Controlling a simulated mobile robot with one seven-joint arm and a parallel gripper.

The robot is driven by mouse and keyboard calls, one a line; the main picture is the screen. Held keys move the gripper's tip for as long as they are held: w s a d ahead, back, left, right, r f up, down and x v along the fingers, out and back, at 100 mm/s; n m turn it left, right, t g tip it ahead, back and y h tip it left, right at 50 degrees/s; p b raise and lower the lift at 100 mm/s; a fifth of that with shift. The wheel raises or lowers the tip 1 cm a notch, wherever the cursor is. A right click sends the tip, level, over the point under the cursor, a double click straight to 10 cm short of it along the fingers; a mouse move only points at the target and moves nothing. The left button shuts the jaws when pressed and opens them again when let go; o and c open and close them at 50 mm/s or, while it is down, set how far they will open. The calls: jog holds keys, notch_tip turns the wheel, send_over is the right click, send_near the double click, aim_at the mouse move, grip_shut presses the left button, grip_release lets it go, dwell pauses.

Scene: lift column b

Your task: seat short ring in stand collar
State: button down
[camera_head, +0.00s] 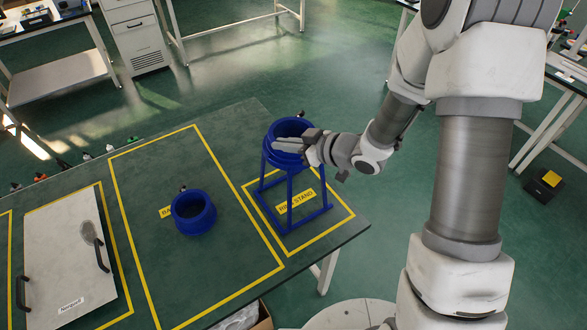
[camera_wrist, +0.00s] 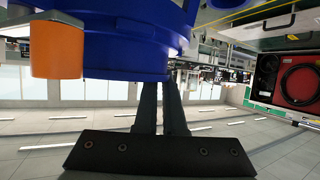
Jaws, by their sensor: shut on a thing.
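The blue short ring (camera_head: 274,132) is at the top of the blue ring stand (camera_head: 291,189), over its collar. My gripper (camera_head: 288,146) reaches in from the right and is shut on the ring's near side. In the wrist view, which is upside down, the fingers (camera_wrist: 160,108) meet a blue round wall (camera_wrist: 125,60), with an orange knob (camera_wrist: 57,48) to the left. The collar is largely hidden by the ring and gripper, so I cannot tell whether the ring is seated in it or just above. The stand is upright on the table.
Another blue ring-shaped part (camera_head: 194,214) sits in the middle yellow-outlined area of the dark table (camera_head: 232,255). A light panel with black handles (camera_head: 65,255) lies at left. The stand is near the table's right edge. Table space around the middle part is clear.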

jog(key=c, duration=0.9)
grip_release()
jog(key=shift+s+d, duration=0.1)
jog(key=p+v, duration=0.1)
jog(key=v, duration=1.6)
jog(key=shift+r, duration=0.2)
